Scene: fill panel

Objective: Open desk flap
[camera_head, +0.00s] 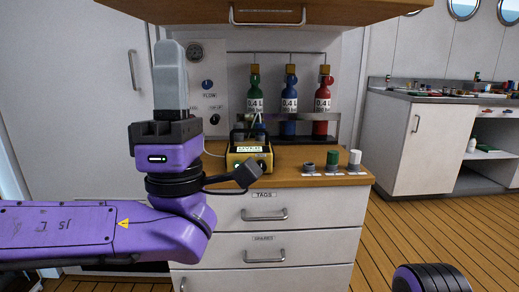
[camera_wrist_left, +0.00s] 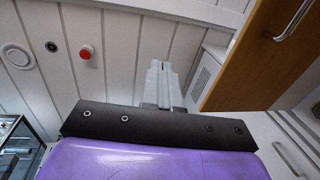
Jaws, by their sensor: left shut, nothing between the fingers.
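A wooden flap-like panel (camera_head: 330,12) with a metal bar handle (camera_head: 267,14) juts out overhead at the top of the head view, above the counter. The recess below it is exposed. In the left wrist view a wooden panel (camera_wrist_left: 245,70) with a bar handle (camera_wrist_left: 290,22) is at upper right. My left gripper (camera_head: 169,45) points upward, left of the panel's handle and apart from it. Its grey fingers are shut and empty; they also show in the left wrist view (camera_wrist_left: 160,65). My right gripper is out of view.
Green, blue and red bottles (camera_head: 289,105) stand in a rack behind a yellow device (camera_head: 250,157) on the wooden counter (camera_head: 290,181). Drawers (camera_head: 265,235) are below. A tall white door (camera_head: 70,100) is at left.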

